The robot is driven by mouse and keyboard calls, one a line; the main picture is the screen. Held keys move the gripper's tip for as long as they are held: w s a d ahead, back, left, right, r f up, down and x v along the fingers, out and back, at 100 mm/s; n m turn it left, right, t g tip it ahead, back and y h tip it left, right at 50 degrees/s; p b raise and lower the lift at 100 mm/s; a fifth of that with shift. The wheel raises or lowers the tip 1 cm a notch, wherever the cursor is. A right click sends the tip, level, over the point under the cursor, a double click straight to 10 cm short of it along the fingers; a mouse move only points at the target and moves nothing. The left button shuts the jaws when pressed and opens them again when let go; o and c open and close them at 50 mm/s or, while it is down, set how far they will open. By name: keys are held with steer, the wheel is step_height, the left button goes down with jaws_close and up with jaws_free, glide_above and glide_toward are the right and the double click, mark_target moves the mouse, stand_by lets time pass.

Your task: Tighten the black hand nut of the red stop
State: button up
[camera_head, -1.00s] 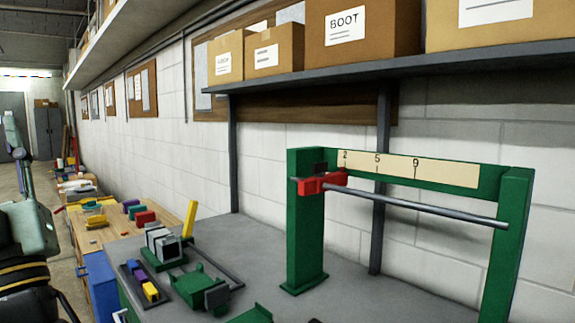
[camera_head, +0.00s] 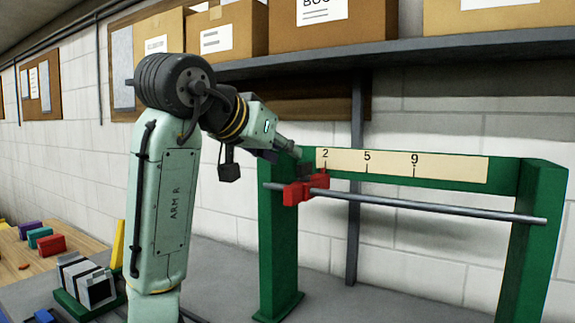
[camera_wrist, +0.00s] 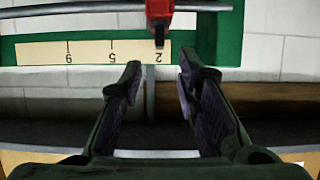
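The red stop (camera_head: 305,189) sits on the grey rod (camera_head: 430,211) near the left post, by the mark 2 on the scale. A small dark part (camera_head: 306,169) shows just above it; I cannot tell for certain that this is the hand nut. The wrist view, turned upside down, shows the red stop (camera_wrist: 159,11) at the top edge, with a dark tip (camera_wrist: 159,40) beside the 2. My gripper (camera_head: 288,149) is above and left of the stop, at the frame's upper left corner. Its fingers (camera_wrist: 160,72) are open, apart and empty.
The green frame (camera_head: 279,250) stands on the grey bench (camera_head: 225,245) and carries the cream scale (camera_head: 450,168). A shelf (camera_head: 400,72) with cardboard boxes (camera_head: 235,38) hangs close above my gripper. A grey-and-black block device (camera_head: 88,284) stands at lower left.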

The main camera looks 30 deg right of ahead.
mark_target(304, 164)
steer(key=p+x, duration=0.3)
steer(key=x, duration=0.7)
jaws_close()
